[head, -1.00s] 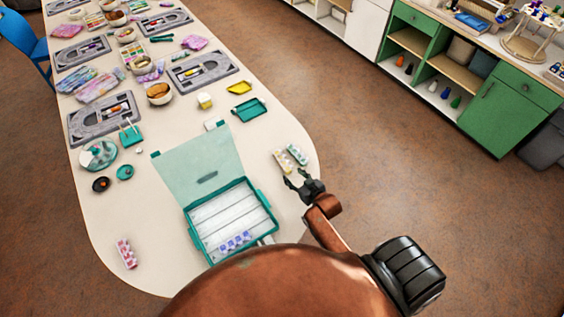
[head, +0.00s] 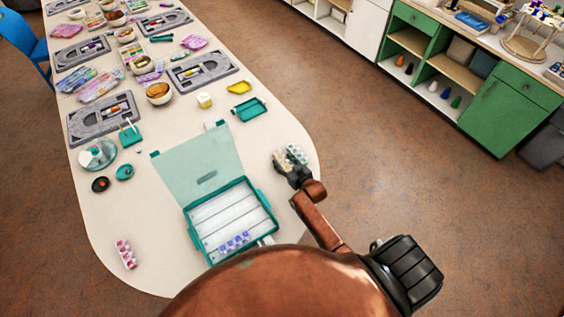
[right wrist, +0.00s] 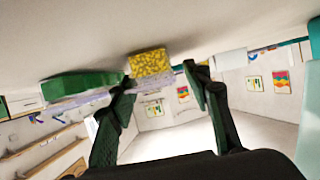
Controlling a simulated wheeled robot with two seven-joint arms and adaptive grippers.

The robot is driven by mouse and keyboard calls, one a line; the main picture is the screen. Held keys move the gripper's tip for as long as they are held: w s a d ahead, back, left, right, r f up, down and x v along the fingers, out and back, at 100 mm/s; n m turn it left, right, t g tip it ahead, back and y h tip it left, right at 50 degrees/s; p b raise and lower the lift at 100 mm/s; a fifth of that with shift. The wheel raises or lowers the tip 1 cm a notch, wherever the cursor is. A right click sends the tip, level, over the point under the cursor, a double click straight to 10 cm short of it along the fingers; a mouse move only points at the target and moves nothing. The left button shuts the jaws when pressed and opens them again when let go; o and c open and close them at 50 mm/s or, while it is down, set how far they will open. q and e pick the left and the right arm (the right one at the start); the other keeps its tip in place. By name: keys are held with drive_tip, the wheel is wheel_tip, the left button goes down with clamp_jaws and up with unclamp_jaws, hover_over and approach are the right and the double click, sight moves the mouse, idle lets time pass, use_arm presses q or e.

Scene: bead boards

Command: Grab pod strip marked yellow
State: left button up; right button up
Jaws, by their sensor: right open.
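The yellow-marked pod strip (right wrist: 150,63) shows in the right wrist view as a speckled yellow end face over a pale purplish body. It lies between and just beyond the tips of my open right gripper (right wrist: 160,80); I cannot tell whether a finger touches it. A green-marked strip (right wrist: 82,87) lies beside it, to the left in that view. In the head view my right gripper (head: 287,167) is low at the near end of the yellow strip (head: 281,157), partly covering it. The green strip (head: 299,154) is just to its right. My left gripper does not show.
An open teal box (head: 190,236) with its lid laid back stands left of my right arm, with a blue strip (head: 234,241) in it. A pink strip (head: 126,254) lies at the near left. The table's rounded right edge is close to the two strips.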

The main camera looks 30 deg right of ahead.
drive_tip(key=shift+c, duration=0.5)
drive_tip(key=c, duration=1)
drive_tip(key=shift+r, duration=0.1)
